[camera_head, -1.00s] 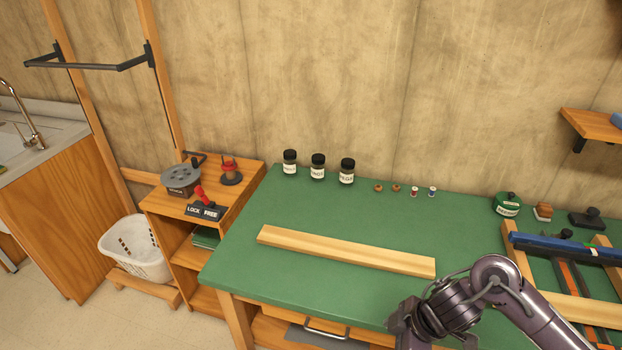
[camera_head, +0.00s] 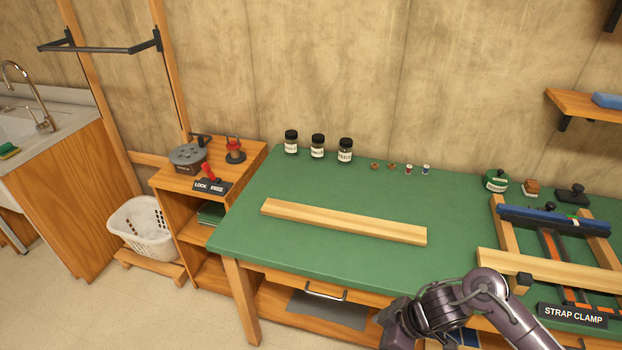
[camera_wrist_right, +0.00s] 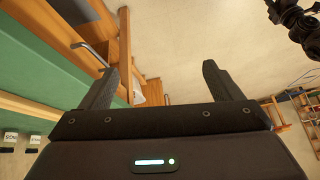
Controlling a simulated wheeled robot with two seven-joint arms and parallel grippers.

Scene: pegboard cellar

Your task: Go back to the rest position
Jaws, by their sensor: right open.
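My right arm comes into the head view at the lower right, in front of the green workbench (camera_head: 300,190); its fingers are hidden there. The right wrist view shows my right gripper (camera_wrist_right: 165,85) open, with nothing between its two dark fingers. The bench edge and a drawer handle lie to its left in that view, and the floor lies beyond. My left gripper is not in view.
A wooden board (camera_head: 340,221) lies on the bench. Three jars (camera_head: 317,147) stand at the back. A strap clamp frame (camera_head: 555,265) is at right. A small shelf unit (camera_head: 205,225) and a white basket (camera_head: 145,228) stand left. Floor in front is open.

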